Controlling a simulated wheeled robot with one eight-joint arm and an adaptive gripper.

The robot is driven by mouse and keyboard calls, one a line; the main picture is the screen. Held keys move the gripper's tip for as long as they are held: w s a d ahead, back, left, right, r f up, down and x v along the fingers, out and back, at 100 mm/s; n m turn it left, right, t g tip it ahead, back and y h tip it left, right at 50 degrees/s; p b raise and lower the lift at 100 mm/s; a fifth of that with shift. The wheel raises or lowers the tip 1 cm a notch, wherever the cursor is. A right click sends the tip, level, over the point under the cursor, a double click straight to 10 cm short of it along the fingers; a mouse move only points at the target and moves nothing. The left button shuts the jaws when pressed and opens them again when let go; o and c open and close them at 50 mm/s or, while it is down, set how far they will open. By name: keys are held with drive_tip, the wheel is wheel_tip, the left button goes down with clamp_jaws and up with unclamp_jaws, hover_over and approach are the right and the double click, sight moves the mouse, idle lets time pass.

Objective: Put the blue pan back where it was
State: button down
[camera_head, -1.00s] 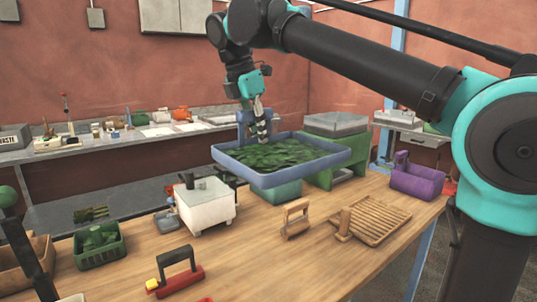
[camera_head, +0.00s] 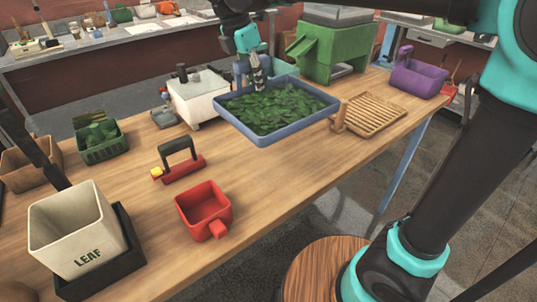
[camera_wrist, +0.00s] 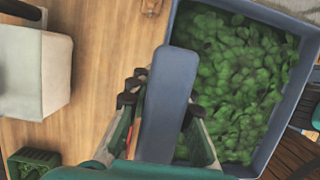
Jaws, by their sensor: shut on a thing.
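The blue pan (camera_head: 300,127) is full of green leaves (camera_head: 275,106) and sits level over the middle of the wooden table, between the white box machine and the slatted board. My gripper (camera_head: 257,80) is shut on its handle at the pan's back left. In the wrist view the blue handle (camera_wrist: 168,92) lies between my fingers, with the leaf-filled pan to its right. The pan looks held above the table; the gap under it is hard to tell.
The white machine (camera_head: 200,97) is close at left, the slatted board (camera_head: 374,113) close at right, the green machine (camera_head: 330,55) behind. A red scoop (camera_head: 203,208), red-based tool (camera_head: 180,165) and LEAF bin (camera_head: 75,235) stand nearer. Bare table lies in front of the pan.

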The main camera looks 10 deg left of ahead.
wheel_tip(320, 180, down, 19)
drive_tip(key=shift+r, duration=0.1)
idle(0.4)
drive_tip(key=c, duration=1.8)
unclamp_jaws()
drive_tip(key=shift+c, duration=0.2)
drive_tip(key=o, duration=0.5)
drive_tip(key=v, duration=1.2)
